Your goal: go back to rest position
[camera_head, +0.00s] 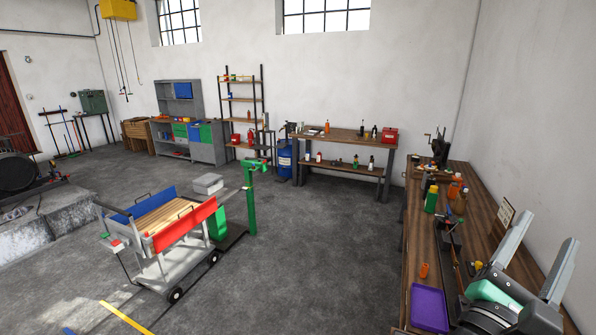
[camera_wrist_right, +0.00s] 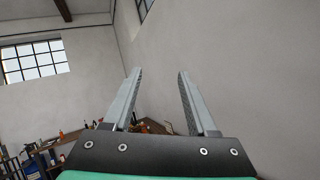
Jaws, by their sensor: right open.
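My right gripper (camera_head: 535,245) is at the lower right of the head view, raised in front of the right-hand workbench and the wall. Its two grey fingers are apart and point upward, with nothing between them. In the right wrist view the same gripper (camera_wrist_right: 157,85) shows two parallel fingers spread wide against the bare wall, empty. My left gripper is not in either view.
The wooden workbench (camera_head: 488,215) along the right wall holds a purple tray (camera_head: 429,309), an orange cup (camera_head: 424,270) and a green bottle (camera_head: 431,199). A cart (camera_head: 180,268) with a red panel stands left of centre. The floor (camera_head: 310,265) between them is clear.

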